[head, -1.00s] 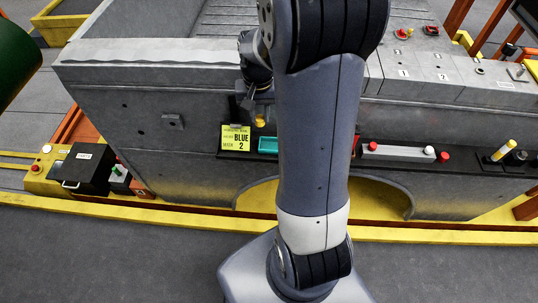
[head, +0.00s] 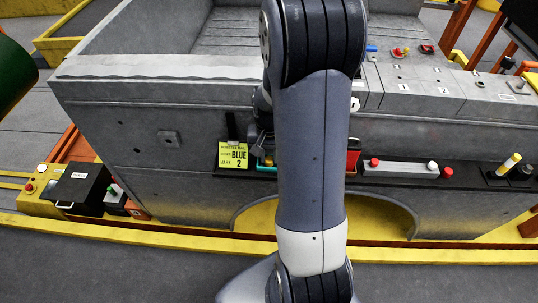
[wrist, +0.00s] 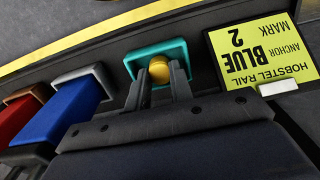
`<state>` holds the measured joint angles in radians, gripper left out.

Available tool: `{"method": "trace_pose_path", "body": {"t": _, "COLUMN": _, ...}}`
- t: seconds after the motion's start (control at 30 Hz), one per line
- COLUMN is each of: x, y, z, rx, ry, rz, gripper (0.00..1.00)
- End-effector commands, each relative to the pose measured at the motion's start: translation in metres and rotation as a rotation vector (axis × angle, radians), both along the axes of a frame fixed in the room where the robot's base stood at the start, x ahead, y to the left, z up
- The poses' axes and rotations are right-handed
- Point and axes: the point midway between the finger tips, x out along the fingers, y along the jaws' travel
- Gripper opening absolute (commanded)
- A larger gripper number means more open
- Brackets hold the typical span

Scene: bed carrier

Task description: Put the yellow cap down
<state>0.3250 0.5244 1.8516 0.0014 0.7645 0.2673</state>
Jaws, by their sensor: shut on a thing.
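The yellow cap (wrist: 159,70) is between the fingertips of my gripper (wrist: 160,78), which is shut on it. In the wrist view the cap is over or inside the teal tray (wrist: 134,66); I cannot tell whether it touches the tray's floor. In the head view, my gripper (head: 264,150) is partly hidden by my arm, and only a bit of the teal tray (head: 262,168) shows below it.
A yellow-green card (head: 233,155) reading "BLUE 2" stands beside the tray. In the wrist view, a blue block (wrist: 68,112) and a red block (wrist: 18,118) sit in holders on the tray's other side. A grey bar (head: 400,169) with red and white knobs lies along the ledge.

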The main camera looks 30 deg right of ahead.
Motion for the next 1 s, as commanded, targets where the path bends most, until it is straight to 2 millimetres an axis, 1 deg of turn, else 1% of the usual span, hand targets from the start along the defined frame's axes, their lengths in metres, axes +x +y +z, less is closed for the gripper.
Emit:
{"method": "trace_pose_path", "body": {"t": 0.27, "x": 0.000, "y": 0.000, "z": -0.002, "rx": -0.001, "ry": -0.001, "rz": 0.000, "gripper": 0.00}}
{"method": "trace_pose_path", "body": {"t": 0.37, "x": 0.000, "y": 0.000, "z": -0.005, "rx": -0.001, "ry": -0.001, "rz": 0.000, "gripper": 0.00}}
{"method": "trace_pose_path", "body": {"t": 0.4, "x": 0.000, "y": 0.000, "z": -0.006, "rx": -0.001, "ry": -0.001, "rz": 0.000, "gripper": 0.22}}
{"method": "trace_pose_path", "body": {"t": 0.5, "x": 0.000, "y": 0.000, "z": -0.005, "rx": -0.001, "ry": -0.001, "rz": 0.000, "gripper": 0.30}}
{"method": "trace_pose_path", "body": {"t": 0.73, "x": 0.000, "y": 0.000, "z": -0.004, "rx": -0.001, "ry": -0.001, "rz": 0.000, "gripper": 0.30}}
{"method": "trace_pose_path", "body": {"t": 0.83, "x": 0.000, "y": 0.000, "z": 0.001, "rx": -0.001, "ry": -0.001, "rz": 0.000, "gripper": 0.30}}
{"method": "trace_pose_path", "body": {"t": 0.93, "x": 0.001, "y": 0.000, "z": 0.013, "rx": -0.002, "ry": -0.005, "rz": 0.000, "gripper": 0.30}}
{"method": "trace_pose_path", "body": {"t": 1.0, "x": 0.001, "y": 0.000, "z": 0.026, "rx": -0.002, "ry": -0.007, "rz": 0.000, "gripper": 0.30}}
